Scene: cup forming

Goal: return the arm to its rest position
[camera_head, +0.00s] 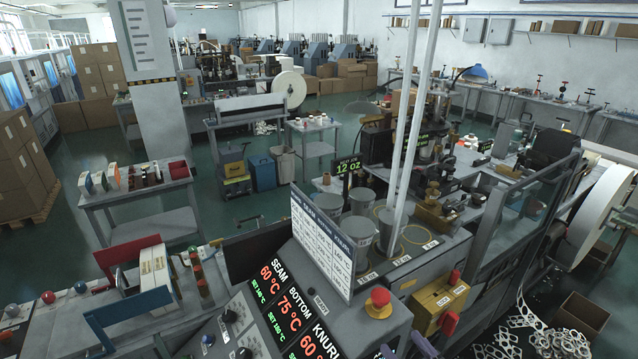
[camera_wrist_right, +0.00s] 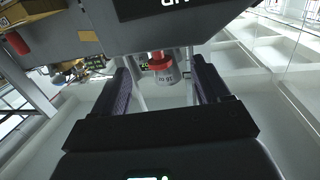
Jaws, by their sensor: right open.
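My right gripper (camera_head: 408,350) shows only as a dark bit at the bottom edge of the head view, in front of the machine console. In the right wrist view the right gripper (camera_wrist_right: 162,70) has its two dark fingers well apart. Nothing is held between them. A red and grey cylindrical part (camera_wrist_right: 163,68) shows beyond the gap. My left gripper is not in view.
The console (camera_head: 285,310) with lit temperature readouts and a red stop button (camera_head: 379,297) stands close by. Scrap and a cardboard box (camera_head: 582,315) lie at lower right.

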